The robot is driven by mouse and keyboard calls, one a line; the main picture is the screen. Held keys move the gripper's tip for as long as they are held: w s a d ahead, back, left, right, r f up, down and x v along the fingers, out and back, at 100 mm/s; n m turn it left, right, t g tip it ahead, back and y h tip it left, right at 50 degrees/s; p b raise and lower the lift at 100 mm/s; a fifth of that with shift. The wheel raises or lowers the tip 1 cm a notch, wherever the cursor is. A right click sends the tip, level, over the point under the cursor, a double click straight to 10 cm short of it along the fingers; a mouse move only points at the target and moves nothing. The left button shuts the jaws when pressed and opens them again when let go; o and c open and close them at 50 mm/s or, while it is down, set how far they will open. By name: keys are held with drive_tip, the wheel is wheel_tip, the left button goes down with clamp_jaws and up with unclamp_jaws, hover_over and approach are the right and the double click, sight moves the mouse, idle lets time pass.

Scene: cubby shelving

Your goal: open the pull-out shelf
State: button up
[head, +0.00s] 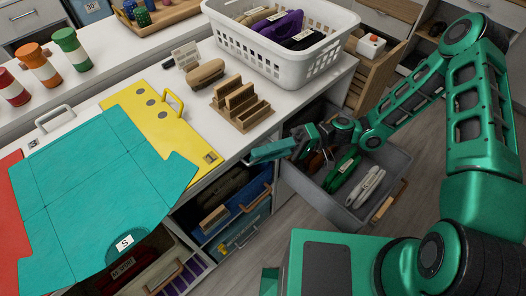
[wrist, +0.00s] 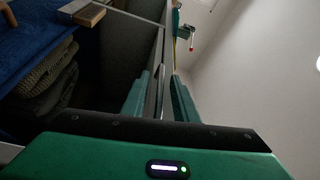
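A grey pull-out drawer (head: 383,208) with a wooden front handle (head: 389,202) stands pulled out from under the white counter. Green and white items lie in it. Which unit is the pull-out shelf is not clear. My gripper (head: 268,151) is at the counter's edge, by the drawer's left rear side, pointing left. In the wrist view my gripper (wrist: 160,98) has its two fingers apart, with a thin upright panel edge (wrist: 161,75) between them. I cannot tell whether they touch it. My arm hides part of the drawer.
Below the counter (head: 190,110) are a blue bin (head: 238,212) with wooden handles and folded cloths (wrist: 48,72). A wooden drawer (head: 378,72) is out behind. Floor is free at right.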

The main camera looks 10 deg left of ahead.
clamp_jaws()
drive_tip(key=shift+f, duration=0.1)
idle(1.2)
